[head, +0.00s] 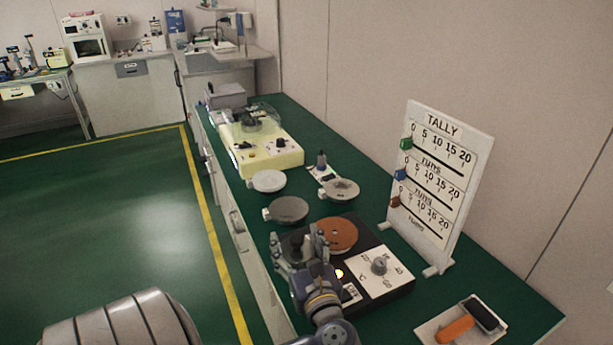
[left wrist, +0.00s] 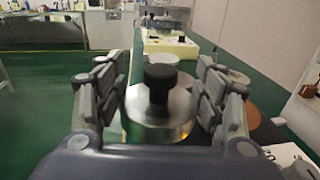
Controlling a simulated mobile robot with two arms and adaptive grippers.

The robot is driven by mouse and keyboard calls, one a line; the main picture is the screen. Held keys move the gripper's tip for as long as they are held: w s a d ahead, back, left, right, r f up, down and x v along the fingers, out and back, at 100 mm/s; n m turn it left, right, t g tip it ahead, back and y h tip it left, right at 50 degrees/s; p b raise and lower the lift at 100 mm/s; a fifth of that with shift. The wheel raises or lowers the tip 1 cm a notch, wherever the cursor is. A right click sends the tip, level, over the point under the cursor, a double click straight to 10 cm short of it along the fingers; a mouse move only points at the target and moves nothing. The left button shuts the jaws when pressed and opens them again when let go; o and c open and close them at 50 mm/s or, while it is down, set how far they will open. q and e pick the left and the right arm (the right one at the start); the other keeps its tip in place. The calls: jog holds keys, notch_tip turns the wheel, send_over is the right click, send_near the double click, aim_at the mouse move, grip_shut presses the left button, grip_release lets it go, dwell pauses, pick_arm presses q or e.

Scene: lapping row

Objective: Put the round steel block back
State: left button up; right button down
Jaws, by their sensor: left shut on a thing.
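The round steel block (left wrist: 160,115) has a shiny side and a black knob on top. In the left wrist view it stands upright between the two fingers of my left gripper (left wrist: 160,100). In the head view my left gripper (head: 298,246) is shut on this block (head: 293,252), whose lower part is partly hidden by the fingers. The block is just left of the orange-brown round plate (head: 338,236) on the black lapping machine (head: 400,288). I cannot tell whether its underside touches anything. My right gripper is not in view.
Grey round discs (head: 287,210) (head: 268,181) (head: 340,190) lie beyond the machine on the green bench top (head: 300,133). A cream machine (head: 270,160) stands farther back. A white tally board (head: 440,185) is at right. An orange-handled brush (head: 456,329) lies on a tray at front right.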

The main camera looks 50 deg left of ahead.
pick_arm(q)
jog(key=shift+s+d+r, duration=0.1)
jog(key=shift+s+r, duration=0.1)
jog(key=shift+s, duration=0.35)
